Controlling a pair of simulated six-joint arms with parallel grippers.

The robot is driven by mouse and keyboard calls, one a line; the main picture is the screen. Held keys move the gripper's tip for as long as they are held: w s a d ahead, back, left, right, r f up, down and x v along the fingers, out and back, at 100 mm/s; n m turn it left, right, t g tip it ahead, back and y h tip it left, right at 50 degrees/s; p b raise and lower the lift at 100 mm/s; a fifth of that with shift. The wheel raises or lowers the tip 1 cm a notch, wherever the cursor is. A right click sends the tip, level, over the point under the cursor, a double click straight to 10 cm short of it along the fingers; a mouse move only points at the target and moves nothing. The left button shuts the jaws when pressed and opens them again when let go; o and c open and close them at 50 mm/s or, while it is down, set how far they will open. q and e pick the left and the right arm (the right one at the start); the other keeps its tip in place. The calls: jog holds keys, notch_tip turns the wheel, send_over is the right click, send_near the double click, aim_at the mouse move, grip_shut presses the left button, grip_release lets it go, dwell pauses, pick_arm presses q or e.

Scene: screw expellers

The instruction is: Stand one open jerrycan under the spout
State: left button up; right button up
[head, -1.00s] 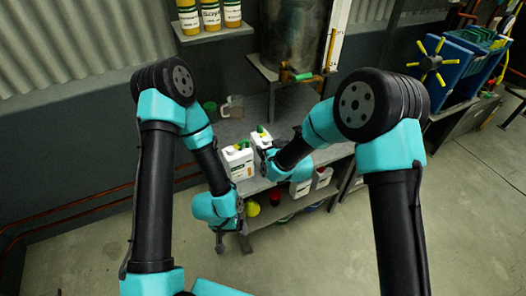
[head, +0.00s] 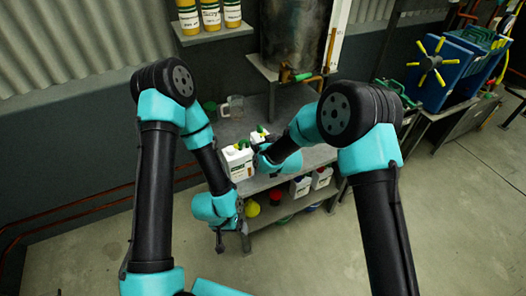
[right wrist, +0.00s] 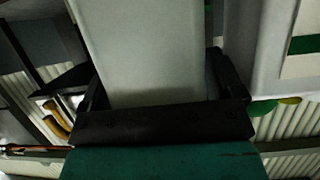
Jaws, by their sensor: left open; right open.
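A white jerrycan (head: 238,163) with a green label and coloured caps stands upright on the bench. A second white jerrycan (head: 259,136) stands close to its right, partly hidden by my right gripper (head: 259,152). In the right wrist view, a pale jerrycan body (right wrist: 150,50) lies between the fingers of my open right gripper (right wrist: 162,85); contact cannot be told. Another white labelled can (right wrist: 275,60) is beside it. My left gripper (head: 232,240) is open and empty in front of the bench edge. The brass spout with a green lever (head: 299,76) sits below the metal tank (head: 293,35).
A clear jug (head: 233,106) and a green container (head: 210,107) stand at the back of the bench (head: 232,130). More white jerrycans (head: 300,187) stand on the lower shelf. A blue machine with a yellow handwheel (head: 432,62) is at right. Bench room below the spout looks clear.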

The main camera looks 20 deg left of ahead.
jog(key=shift+c, duration=0.2)
jog(key=c, duration=1.5)
jog(key=shift+r, duration=5.1)
